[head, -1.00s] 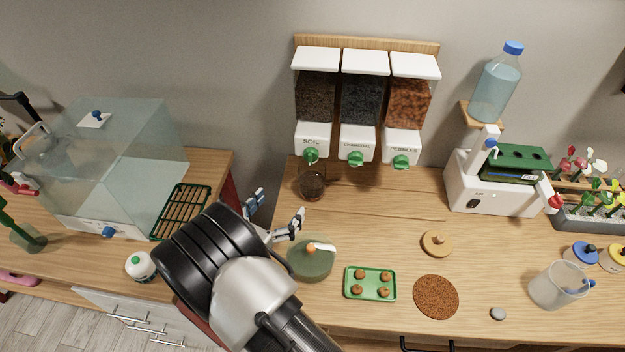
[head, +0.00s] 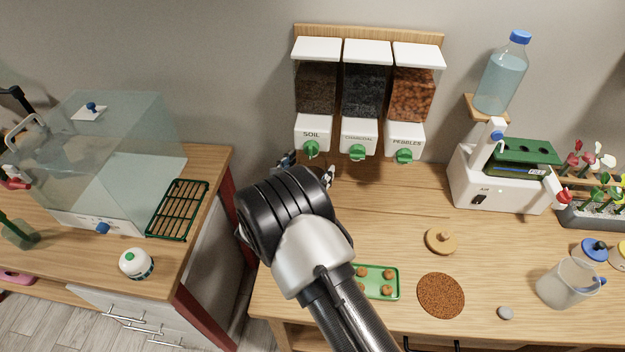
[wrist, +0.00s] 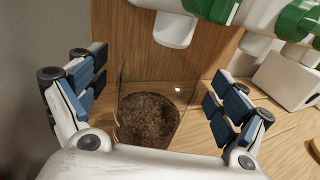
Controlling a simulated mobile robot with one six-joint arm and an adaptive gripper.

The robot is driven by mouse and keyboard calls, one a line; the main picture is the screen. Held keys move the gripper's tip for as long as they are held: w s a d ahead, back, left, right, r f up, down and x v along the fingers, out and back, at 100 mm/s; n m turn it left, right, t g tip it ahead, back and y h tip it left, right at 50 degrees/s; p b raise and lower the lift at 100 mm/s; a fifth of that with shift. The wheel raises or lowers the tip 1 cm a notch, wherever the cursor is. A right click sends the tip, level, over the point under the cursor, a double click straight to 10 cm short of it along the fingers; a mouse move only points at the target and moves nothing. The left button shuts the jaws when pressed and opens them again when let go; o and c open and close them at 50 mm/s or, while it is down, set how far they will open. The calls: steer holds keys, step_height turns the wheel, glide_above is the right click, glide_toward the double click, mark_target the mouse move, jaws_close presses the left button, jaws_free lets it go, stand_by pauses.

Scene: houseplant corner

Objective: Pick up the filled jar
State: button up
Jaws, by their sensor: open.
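The filled jar (wrist: 148,117) is clear glass with dark brown soil inside. In the wrist view it stands upright on the wooden counter, below the white soil spout (wrist: 174,29). My gripper (wrist: 155,92) is open, with one blue-padded finger on each side of the jar. A gap shows between each finger and the glass. In the head view my arm hides the jar, and only the fingertips of my gripper (head: 308,168) show under the soil dispenser (head: 314,98).
The charcoal dispenser (head: 365,98) and pebbles dispenser (head: 412,98) hang to the right, with green knobs low above the counter. A green tray (head: 382,295), cork lid (head: 440,240) and brown round mat (head: 441,295) lie nearer the front. The counter's right middle has free room.

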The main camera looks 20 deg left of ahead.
steer(key=shift+w+f, duration=0.1)
steer(key=shift+w, duration=0.6)
steer(key=shift+s, duration=0.1)
steer(key=shift+c, duration=0.2)
steer(key=c, duration=1.9)
steer(key=shift+o, duration=0.2)
steer(key=shift+r, duration=0.2)
